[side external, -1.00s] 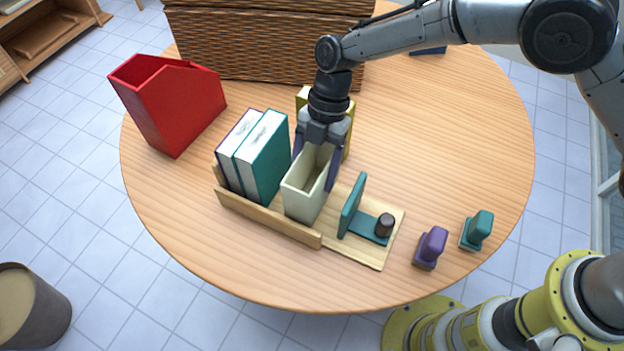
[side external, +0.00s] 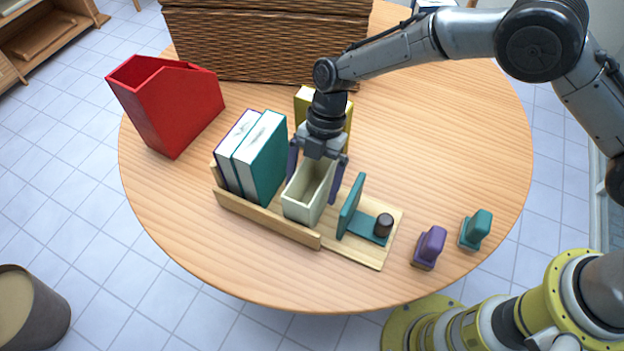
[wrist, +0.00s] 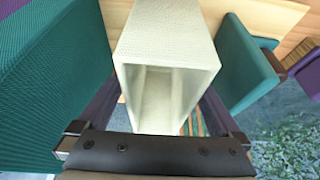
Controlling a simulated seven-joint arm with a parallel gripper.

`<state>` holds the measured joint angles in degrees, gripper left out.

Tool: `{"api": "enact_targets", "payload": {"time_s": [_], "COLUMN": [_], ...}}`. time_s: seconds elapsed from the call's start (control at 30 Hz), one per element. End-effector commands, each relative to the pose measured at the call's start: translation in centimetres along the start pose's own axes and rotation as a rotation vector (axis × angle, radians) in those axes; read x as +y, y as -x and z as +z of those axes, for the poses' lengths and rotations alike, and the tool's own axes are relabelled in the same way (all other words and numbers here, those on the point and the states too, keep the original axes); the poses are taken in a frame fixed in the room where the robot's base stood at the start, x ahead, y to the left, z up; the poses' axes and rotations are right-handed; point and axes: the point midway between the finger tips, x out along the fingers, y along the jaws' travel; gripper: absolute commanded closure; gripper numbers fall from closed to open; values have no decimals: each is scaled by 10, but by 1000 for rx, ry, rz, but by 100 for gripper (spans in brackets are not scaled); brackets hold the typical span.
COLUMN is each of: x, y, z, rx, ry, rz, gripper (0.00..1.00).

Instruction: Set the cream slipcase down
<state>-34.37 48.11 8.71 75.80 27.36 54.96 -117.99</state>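The cream slipcase (side external: 303,207) stands upright on the wooden rack (side external: 265,219), open top up, between the teal binder (side external: 262,160) and a teal bookend (side external: 351,205). Its bottom is partly hidden by the rack's front rail. My gripper (side external: 315,178) is over the slipcase's back part, with one finger down each side. The fingers look spread a little wider than the slipcase. In the wrist view the slipcase (wrist: 168,35) is between the two fingers (wrist: 160,105), and their tips are partly hidden by it.
A white-and-purple binder (side external: 230,150) stands left of the teal one. A yellow object (side external: 306,98) is behind my gripper. A red magazine file (side external: 165,105), a wicker basket (side external: 260,45), and purple (side external: 430,246) and teal (side external: 476,229) stands surround the rack.

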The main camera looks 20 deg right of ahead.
Motion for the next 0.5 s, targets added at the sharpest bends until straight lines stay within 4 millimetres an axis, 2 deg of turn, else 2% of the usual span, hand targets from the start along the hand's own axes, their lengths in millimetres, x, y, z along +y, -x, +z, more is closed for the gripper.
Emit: {"api": "enact_targets", "payload": {"time_s": [0.17, 0.27, 0.5], "x": [0, 1, 1], "y": [5, 16, 64], "z": [-1, -1, -1], "rx": [-1, 0, -1], "ry": [1, 1, 1], "rz": [2, 4, 5], "gripper": [0, 0, 0]}}
